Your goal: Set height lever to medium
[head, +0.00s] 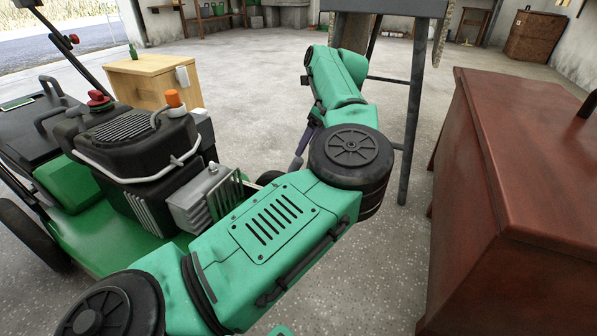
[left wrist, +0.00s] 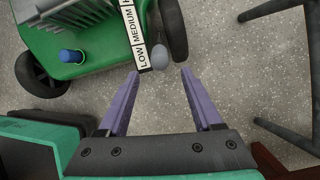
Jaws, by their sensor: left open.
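The green lawn mower (head: 128,142) stands at the left in the head view, and part of its deck and wheels shows in the left wrist view (left wrist: 85,52). A white label strip (left wrist: 133,25) on it reads LOW, MEDIUM and a cut-off H. The height lever's grey rounded knob (left wrist: 160,57) is beside the LOW end of the strip. My left gripper (left wrist: 160,75) is open, with its two purple fingers pointing at the knob. The knob appears just beyond the fingertips, roughly centred between them; contact cannot be told. In the head view my left arm hides the lever.
A red-brown cabinet (head: 520,190) stands close at the right. A dark metal-legged stand (head: 410,110) is behind my left arm. A light wooden cabinet (head: 155,80) stands beyond the mower. A blue cap (left wrist: 70,56) sits on the mower deck. Some concrete floor between is clear.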

